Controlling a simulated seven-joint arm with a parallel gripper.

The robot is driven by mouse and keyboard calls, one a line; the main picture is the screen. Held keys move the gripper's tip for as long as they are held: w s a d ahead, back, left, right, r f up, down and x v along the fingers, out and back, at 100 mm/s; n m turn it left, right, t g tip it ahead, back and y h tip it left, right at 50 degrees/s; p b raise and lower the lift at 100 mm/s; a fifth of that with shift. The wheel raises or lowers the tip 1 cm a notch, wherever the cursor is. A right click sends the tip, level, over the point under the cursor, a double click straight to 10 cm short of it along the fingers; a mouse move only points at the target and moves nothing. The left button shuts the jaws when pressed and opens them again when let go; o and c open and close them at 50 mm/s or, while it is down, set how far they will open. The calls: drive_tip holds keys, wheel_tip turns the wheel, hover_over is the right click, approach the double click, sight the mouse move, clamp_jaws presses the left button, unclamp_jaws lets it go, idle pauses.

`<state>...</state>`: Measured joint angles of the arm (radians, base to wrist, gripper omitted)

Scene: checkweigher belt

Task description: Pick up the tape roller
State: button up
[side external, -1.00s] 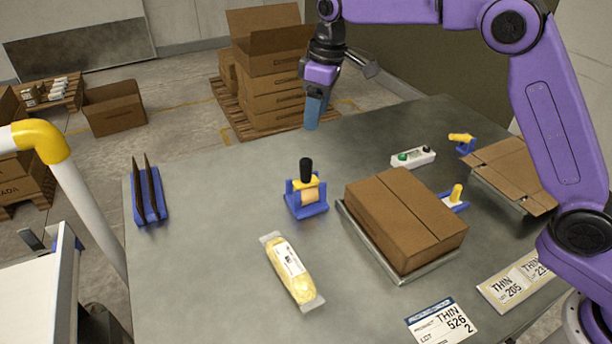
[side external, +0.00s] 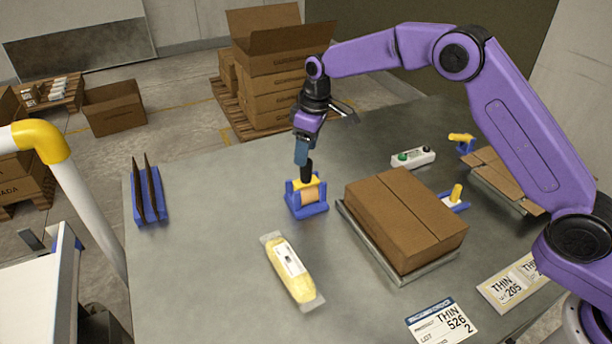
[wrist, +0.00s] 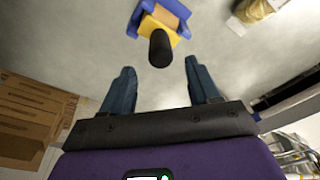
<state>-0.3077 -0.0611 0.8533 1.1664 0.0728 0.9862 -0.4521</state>
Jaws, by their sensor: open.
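The tape roller has a black upright handle and a yellow frame (side external: 306,184), and it sits in a blue holder (side external: 307,209) on the grey table. In the wrist view its black handle (wrist: 160,48) points toward the camera, just beyond and between my fingertips. My gripper (side external: 301,160) is close above and behind the handle in the side view, with its blue fingers partly overlapping the handle's top. In the wrist view my gripper (wrist: 160,75) has its two fingers wide apart with nothing between them.
A closed cardboard box (side external: 405,218) sits on a metal plate right of the roller. A yellow wrapped package (side external: 290,268) lies in front. A blue rack with dark plates (side external: 149,194) stands at left. A white button box (side external: 412,157) is behind. The table between rack and roller is clear.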

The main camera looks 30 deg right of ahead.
sight(306, 179)
drive_tip(key=shift+a+f, duration=0.2)
drive_tip(key=shift+f, duration=2.9)
clamp_jaws()
